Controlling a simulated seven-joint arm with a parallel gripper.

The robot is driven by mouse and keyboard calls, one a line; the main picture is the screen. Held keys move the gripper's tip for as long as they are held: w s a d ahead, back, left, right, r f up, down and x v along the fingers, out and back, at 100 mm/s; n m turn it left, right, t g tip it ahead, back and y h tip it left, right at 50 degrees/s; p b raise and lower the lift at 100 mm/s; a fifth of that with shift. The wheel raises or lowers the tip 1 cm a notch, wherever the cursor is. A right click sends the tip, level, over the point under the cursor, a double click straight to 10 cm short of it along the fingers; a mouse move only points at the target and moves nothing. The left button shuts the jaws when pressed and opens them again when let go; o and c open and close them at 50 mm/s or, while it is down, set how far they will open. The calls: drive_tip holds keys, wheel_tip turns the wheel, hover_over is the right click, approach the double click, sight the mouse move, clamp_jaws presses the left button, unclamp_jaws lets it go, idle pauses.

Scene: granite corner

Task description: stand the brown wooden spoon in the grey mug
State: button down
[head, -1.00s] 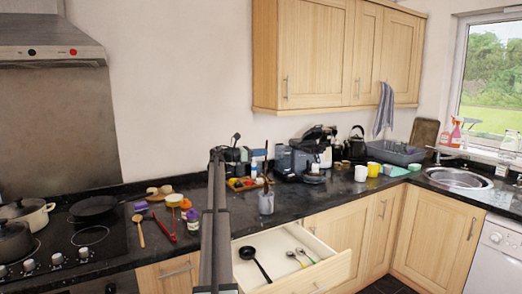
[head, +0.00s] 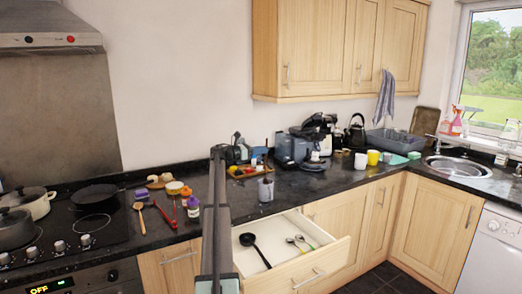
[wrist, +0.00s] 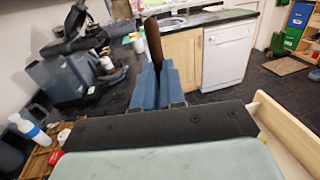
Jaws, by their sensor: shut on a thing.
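The brown wooden spoon (wrist: 154,42) stands up between the blue fingers of my gripper (wrist: 160,80) in the wrist view, its broad end upward. The fingers are shut on it. The grey mug (head: 266,190) stands upright on the dark counter near the open drawer in the head view. A thin brown upright shape shows just above the mug there; I cannot tell whether its lower end is inside. My dark arm rises left of the mug in the head view. The mug is not seen in the wrist view, and the lower part of the spoon is hidden.
An open drawer (head: 292,268) with a black ladle (head: 249,240) juts out below the mug. A tray (head: 238,176) and a coffee machine (head: 294,149) stand behind it. A lighter wooden spoon (head: 140,218) and red tongs lie left. White and yellow mugs (head: 373,157) stand right.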

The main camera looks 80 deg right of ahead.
drive_tip(key=c, duration=1.1)
unclamp_jaws()
drive_tip(key=v, duration=1.3)
drive_tip(key=shift+w+a, duration=0.25)
drive_tip(key=shift+w, duration=0.1)
drive_tip(key=shift+w, duration=0.1)
